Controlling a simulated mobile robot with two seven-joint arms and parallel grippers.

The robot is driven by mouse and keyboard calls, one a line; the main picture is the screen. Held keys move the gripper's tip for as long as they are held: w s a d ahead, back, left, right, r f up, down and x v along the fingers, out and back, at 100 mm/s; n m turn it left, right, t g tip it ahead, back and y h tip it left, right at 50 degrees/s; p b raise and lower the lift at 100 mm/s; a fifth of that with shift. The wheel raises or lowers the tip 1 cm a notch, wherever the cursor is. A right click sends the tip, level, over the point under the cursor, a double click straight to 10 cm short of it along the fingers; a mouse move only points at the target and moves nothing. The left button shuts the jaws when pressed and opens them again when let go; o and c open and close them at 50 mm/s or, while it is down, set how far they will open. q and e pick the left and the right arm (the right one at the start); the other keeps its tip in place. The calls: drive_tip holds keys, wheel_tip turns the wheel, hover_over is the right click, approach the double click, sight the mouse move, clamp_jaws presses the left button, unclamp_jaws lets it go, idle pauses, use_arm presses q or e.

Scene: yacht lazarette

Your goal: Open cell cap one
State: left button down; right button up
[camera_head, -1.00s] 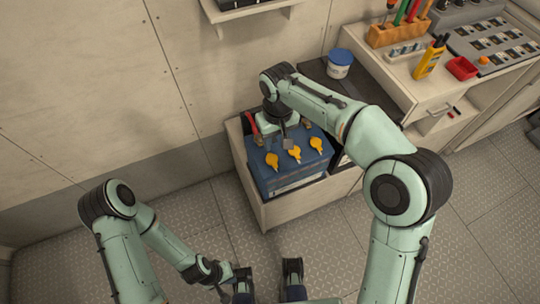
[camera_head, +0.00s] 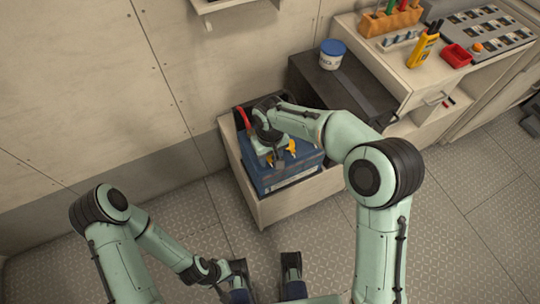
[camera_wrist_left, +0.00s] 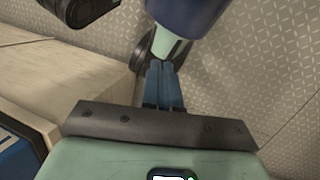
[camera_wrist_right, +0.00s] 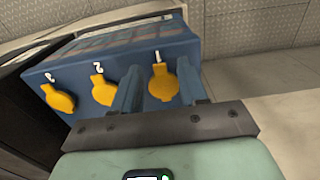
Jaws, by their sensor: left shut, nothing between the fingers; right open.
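The blue battery (camera_head: 285,178) sits in an open-topped pale bin. The right wrist view shows its top (camera_wrist_right: 70,70) with three yellow caps numbered 1, 2 and 3. Cap one (camera_wrist_right: 163,84) lies between the spread fingers of my right gripper (camera_wrist_right: 158,82); I cannot tell whether they touch it. Cap two (camera_wrist_right: 104,90) is just left of the left finger, and cap three (camera_wrist_right: 60,98) is farther left. In the head view the right gripper (camera_head: 270,157) hides part of the caps. My left gripper (camera_wrist_left: 165,85) is shut and empty, away from the battery.
The bin's pale front wall (camera_head: 292,206) borders the battery. A red object (camera_head: 243,118) is at its back left. A dark box (camera_head: 345,90) with a white, blue-lidded tub (camera_head: 331,58) stands to the right. Open floor lies in front.

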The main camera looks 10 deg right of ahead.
clamp_jaws()
